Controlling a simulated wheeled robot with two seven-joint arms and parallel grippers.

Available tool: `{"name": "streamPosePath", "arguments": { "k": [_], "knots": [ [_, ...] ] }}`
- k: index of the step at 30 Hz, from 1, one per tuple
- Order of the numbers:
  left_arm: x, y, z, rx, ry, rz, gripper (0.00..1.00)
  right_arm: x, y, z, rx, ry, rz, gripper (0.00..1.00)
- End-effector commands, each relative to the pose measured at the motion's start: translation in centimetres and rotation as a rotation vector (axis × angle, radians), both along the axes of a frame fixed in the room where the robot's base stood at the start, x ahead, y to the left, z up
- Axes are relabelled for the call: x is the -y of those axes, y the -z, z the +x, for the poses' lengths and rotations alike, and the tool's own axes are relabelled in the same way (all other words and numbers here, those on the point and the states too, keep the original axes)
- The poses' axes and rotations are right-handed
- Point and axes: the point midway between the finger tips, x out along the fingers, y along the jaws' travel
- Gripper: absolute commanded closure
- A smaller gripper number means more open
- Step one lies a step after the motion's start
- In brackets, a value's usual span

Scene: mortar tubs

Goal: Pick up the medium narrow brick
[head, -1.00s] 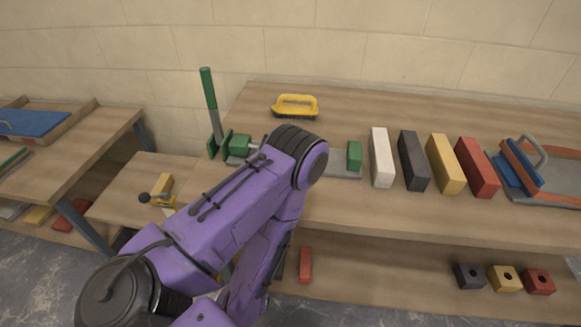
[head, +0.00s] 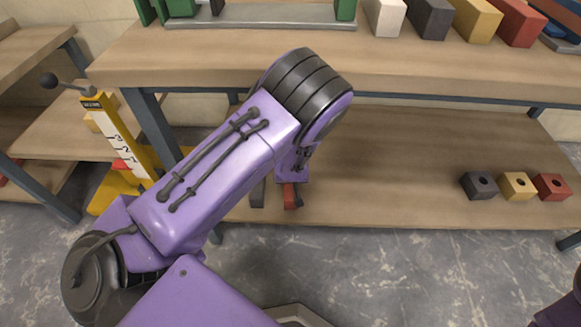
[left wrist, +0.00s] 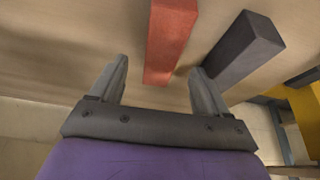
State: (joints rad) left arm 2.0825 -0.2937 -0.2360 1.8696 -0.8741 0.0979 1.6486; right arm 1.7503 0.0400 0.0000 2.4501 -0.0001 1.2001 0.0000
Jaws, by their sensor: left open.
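A narrow red brick (left wrist: 168,40) lies on the lower shelf in the left wrist view. A longer-looking narrow dark grey brick (left wrist: 243,48) lies to its right. I cannot tell from these frames which is the medium one. My left gripper (left wrist: 160,69) is open and empty, its fingers pointing at the near end of the red brick, one on either side in the picture. The dark brick is outside the right finger. In the head view the red brick (head: 291,196) and dark brick (head: 258,194) show partly, below my left arm, which hides most of the gripper. My right gripper is out of view.
The upper bench top (head: 420,70) overhangs the lower shelf (head: 400,180). Dark, yellow and red holed blocks (head: 516,185) stand at the shelf's right. A yellow stand with a white scale (head: 120,135) is at the left. The shelf's middle is clear.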

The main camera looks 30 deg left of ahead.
Motion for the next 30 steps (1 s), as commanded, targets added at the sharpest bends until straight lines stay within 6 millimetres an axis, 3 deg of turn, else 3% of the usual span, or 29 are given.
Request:
{"name": "streamPosePath", "arguments": {
  "k": [9, 18, 19, 26, 30],
  "knots": [
    [-1.3, 5.0, 1.3, -0.001, -0.001, -0.002, 0.23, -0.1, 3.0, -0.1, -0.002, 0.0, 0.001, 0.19],
    [-1.5, 5.6, 1.7, 0.0, 0.001, -0.002, 0.23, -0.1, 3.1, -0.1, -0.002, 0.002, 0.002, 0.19],
    [-1.5, 5.6, 1.7, 0.0, 0.001, -0.002, 0.27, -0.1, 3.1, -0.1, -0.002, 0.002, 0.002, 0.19],
    [-1.5, 5.6, 1.7, 0.001, 0.0, -0.002, 1.0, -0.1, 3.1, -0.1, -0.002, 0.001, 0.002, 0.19],
    [-1.5, 5.5, 1.8, 0.002, 0.0, -0.003, 1.0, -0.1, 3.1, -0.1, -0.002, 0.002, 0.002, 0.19]
  ]
}}
